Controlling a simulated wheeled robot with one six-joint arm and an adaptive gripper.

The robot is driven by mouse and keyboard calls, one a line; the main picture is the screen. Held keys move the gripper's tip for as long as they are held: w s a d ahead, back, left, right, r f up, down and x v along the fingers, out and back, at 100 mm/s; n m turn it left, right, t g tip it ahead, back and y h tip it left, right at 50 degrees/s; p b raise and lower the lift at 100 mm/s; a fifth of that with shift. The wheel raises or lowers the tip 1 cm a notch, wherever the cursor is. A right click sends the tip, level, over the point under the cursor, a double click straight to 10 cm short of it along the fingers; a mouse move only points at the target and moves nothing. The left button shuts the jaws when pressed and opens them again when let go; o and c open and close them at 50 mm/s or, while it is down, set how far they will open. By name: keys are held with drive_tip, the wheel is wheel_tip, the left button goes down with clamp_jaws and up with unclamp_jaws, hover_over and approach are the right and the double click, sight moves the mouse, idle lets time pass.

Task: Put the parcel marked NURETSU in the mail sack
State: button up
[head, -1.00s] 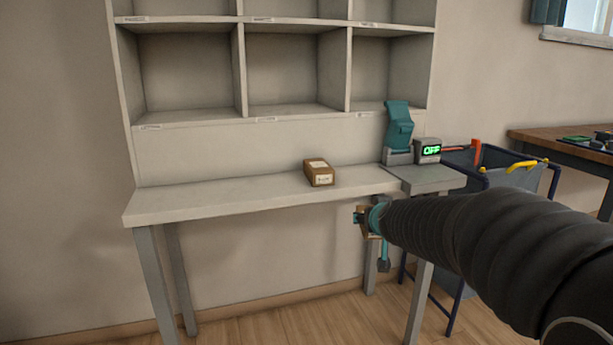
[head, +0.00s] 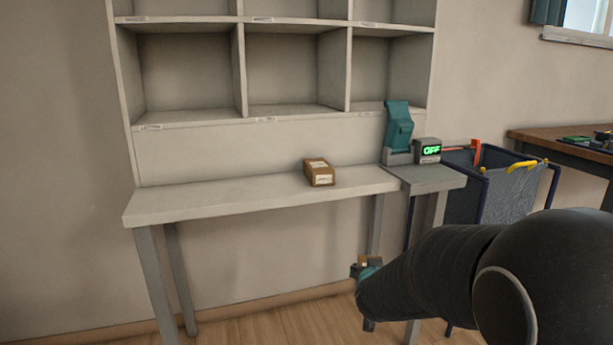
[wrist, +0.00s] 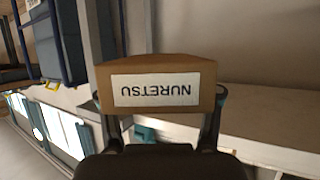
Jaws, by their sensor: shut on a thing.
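The parcel marked NURETSU (wrist: 156,85) is a brown box with a white label, seen large and upside down in the wrist view. My gripper (wrist: 158,108) is shut on it, with a finger at each side. In the head view my gripper (head: 366,270) is low, in front of and below the table's front edge, and only a small brown part of the parcel shows past my arm. The mail sack is probably the dark grey, blue-framed bin (head: 500,190) at the right. It also shows at the upper left of the wrist view (wrist: 48,45).
Another brown parcel (head: 319,173) lies on the table (head: 230,198) beneath empty shelves (head: 285,70). A teal device (head: 398,128) and a box reading OFF (head: 428,150) stand at the table's right end. A wooden desk (head: 570,140) is at far right.

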wheel_tip(320, 180, down, 10)
drive_tip(key=s+m+h, duration=0.1)
drive_tip(key=s, duration=0.1)
drive_tip(key=shift+f+m+h, duration=0.15)
drive_tip(key=shift+m+h, duration=0.15)
drive_tip(key=shift+h, duration=0.1)
drive_tip(key=shift+s, duration=0.1)
